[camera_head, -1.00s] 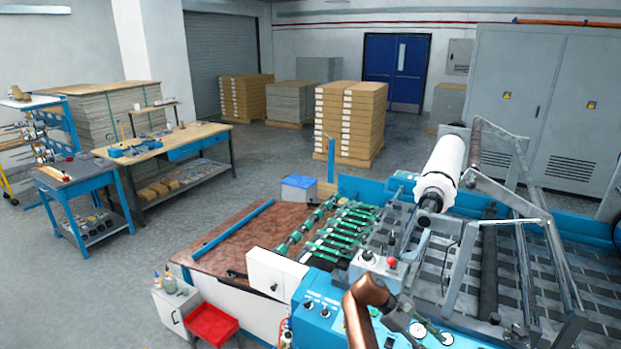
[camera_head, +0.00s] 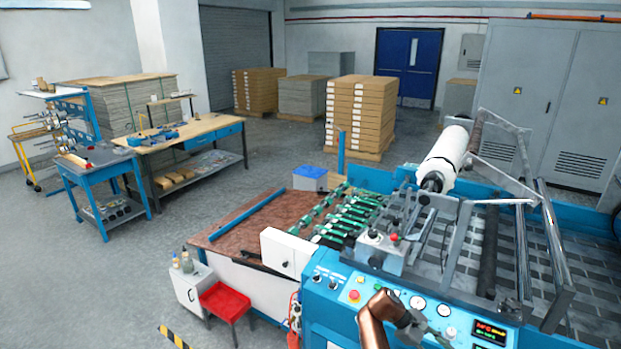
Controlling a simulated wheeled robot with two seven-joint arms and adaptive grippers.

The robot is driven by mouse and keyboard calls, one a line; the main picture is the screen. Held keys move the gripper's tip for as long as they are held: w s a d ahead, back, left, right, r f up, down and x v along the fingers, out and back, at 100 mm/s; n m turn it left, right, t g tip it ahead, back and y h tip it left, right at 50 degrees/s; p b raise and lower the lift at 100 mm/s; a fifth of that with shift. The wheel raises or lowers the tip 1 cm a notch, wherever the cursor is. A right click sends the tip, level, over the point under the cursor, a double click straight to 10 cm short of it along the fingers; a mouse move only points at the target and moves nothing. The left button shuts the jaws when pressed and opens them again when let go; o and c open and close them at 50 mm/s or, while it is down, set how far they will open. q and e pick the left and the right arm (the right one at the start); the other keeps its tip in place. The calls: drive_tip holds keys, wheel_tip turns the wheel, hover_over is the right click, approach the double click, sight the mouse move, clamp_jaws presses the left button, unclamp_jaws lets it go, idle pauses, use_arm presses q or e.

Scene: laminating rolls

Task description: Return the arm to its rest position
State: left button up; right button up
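A copper-brown link of one of my arms (camera_head: 374,318) rises from the bottom edge, in front of the machine's control panel (camera_head: 440,318). A dark grey joint (camera_head: 408,321) continues from it to the lower right. I cannot tell which arm it is. No gripper fingers show, and I see nothing held. The laminating machine has a white film roll (camera_head: 445,158) on a shaft above its bed.
A red stool (camera_head: 226,299) and a small white cabinet (camera_head: 190,290) stand left of the machine. A wooden workbench (camera_head: 205,127) and a blue trolley (camera_head: 92,165) are farther left. Stacked cartons (camera_head: 358,112) stand behind. The grey floor between is clear.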

drive_tip(key=s+d+f+t+y, duration=0.1)
drive_tip(key=s+f, duration=0.5)
drive_tip(key=f, duration=0.8)
drive_tip(key=s+d+f+m+t+y, duration=0.15)
drive_tip(key=s+f, duration=0.45)
drive_tip(key=f, duration=0.8)
drive_tip(key=s+f+n+t+y, duration=0.15)
drive_tip(key=s+f, duration=0.35)
drive_tip(key=f, duration=1)
drive_tip(key=s+a+f+m+y+b, duration=0.1)
drive_tip(key=s+a+f+m+y, duration=0.1)
drive_tip(key=s+f, duration=0.65)
drive_tip(key=s+a+f+m+y, duration=0.15)
drive_tip(key=s+f, duration=0.35)
drive_tip(key=s, duration=0.6)
use_arm(q)
drive_tip(key=shift+s+f+b, duration=0.3)
drive_tip(key=shift+s+f, duration=0.6)
use_arm(e)
drive_tip(key=s+a+f+m+y, duration=0.1)
drive_tip(key=s+a+f+m, duration=0.1)
drive_tip(key=s, duration=0.9)
drive_tip(key=s+a+f+m+t+y, duration=0.1)
drive_tip(key=s+a+f+m, duration=0.2)
drive_tip(key=s, duration=0.7)
drive_tip(key=shift+s+a+f, duration=0.2)
drive_tip(key=shift+s+a, duration=0.15)
drive_tip(key=shift+a, duration=0.2)
